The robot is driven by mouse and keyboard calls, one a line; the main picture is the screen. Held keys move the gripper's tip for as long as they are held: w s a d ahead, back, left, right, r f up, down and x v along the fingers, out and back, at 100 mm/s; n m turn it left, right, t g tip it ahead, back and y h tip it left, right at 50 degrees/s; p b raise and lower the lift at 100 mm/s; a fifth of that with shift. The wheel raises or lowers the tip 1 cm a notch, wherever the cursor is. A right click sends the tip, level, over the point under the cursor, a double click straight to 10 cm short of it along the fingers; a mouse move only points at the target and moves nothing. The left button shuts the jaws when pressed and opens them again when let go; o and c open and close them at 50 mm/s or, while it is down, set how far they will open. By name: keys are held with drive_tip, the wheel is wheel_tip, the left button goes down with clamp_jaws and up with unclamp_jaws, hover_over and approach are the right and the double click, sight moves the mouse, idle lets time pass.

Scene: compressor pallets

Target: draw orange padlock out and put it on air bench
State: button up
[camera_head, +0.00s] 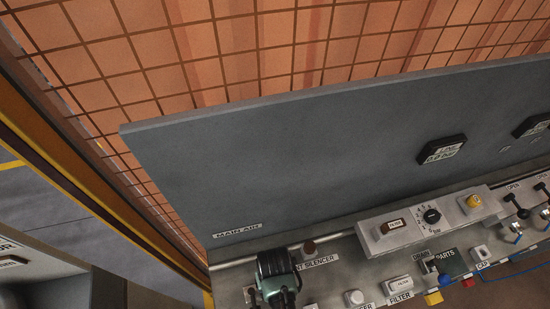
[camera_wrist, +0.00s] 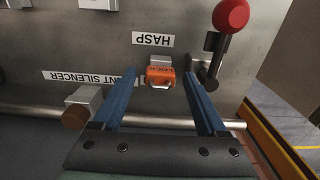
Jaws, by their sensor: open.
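The orange padlock (camera_wrist: 160,77) sits at the hasp fitting in the wrist view, just below the label HASP. A pale metal loop shows at its lower edge. My gripper (camera_wrist: 158,75) is open, with one blue finger on each side of the padlock and a gap visible on both sides. In the head view, my gripper and wrist (camera_head: 277,275) hang over the left end of the panel, and the padlock is hidden there. I cannot tell which surface is the air bench.
A lever with a red knob (camera_wrist: 231,15) stands close to the right finger. A silencer with a brown end (camera_wrist: 77,115) is left of the left finger. A metal rail (camera_wrist: 60,112) runs below. Switches and a dial (camera_head: 432,215) fill the panel's right.

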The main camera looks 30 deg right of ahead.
clamp_jaws()
idle(0.3)
drive_tip(key=shift+r, duration=0.2)
drive_tip(key=shift+r+p, duration=2.85)
drive_tip(key=shift+p, duration=0.2)
